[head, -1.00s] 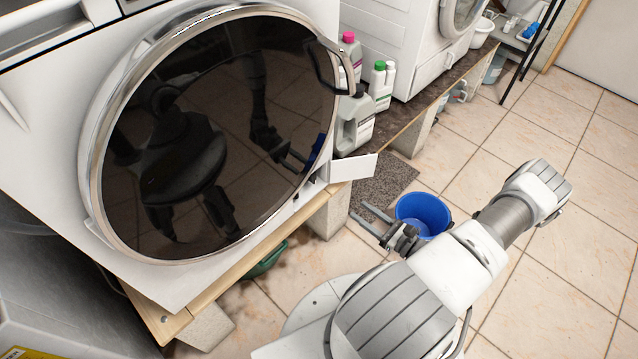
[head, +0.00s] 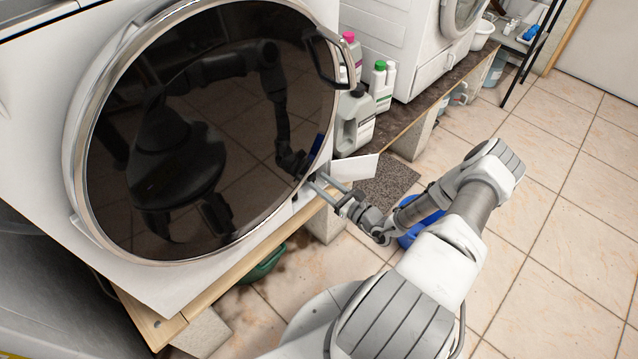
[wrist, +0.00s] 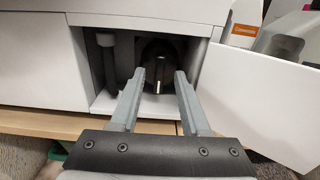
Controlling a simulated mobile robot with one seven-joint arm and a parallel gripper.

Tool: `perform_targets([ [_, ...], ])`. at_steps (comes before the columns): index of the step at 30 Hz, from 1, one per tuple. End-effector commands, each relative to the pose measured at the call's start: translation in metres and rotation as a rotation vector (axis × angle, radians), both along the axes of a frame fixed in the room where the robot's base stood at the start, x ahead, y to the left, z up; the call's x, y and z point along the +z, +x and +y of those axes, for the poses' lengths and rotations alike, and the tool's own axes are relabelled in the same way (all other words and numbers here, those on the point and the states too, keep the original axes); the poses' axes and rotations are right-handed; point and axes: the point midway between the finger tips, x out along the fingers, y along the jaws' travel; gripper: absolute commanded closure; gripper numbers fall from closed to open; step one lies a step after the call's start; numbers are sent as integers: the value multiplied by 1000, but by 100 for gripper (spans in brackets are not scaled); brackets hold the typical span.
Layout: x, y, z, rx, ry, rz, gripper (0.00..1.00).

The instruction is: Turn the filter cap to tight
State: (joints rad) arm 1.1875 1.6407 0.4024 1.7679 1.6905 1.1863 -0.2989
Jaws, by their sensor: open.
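The filter cap (wrist: 158,72) is a dark round cap inside the small recess at the washer's lower front. A pale mark on it points about straight up and down in the wrist view. My gripper (wrist: 155,80) is open, and its two fingers reach to the recess opening on either side of the cap, with nothing between them. I cannot tell whether the fingertips touch the cap. In the head view my gripper (head: 318,184) is at the washer's lower right corner, and the cap is hidden there. The open white flap (head: 355,174) stands right of the recess.
A grey hose or post (wrist: 108,58) stands in the recess left of the cap. The washer's large round door (head: 200,130) is above. Several bottles (head: 366,100) stand on the plinth to the right. A blue bucket (head: 420,230) sits on the floor behind my arm.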

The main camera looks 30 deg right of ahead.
Motion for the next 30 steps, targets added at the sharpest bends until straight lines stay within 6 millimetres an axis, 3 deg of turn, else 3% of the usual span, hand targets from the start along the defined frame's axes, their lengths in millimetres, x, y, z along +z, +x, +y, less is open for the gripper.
perform_targets([
  [5, 0, 12, 4, 0, 0, -1, 54],
  [13, 1, 13, 5, 0, 0, 0, 54],
  [14, 0, 13, 5, 0, 0, 0, 56],
  [21, 0, 13, 5, 0, 0, 0, 99],
  [30, 0, 13, 5, 0, 1, 0, 100],
])
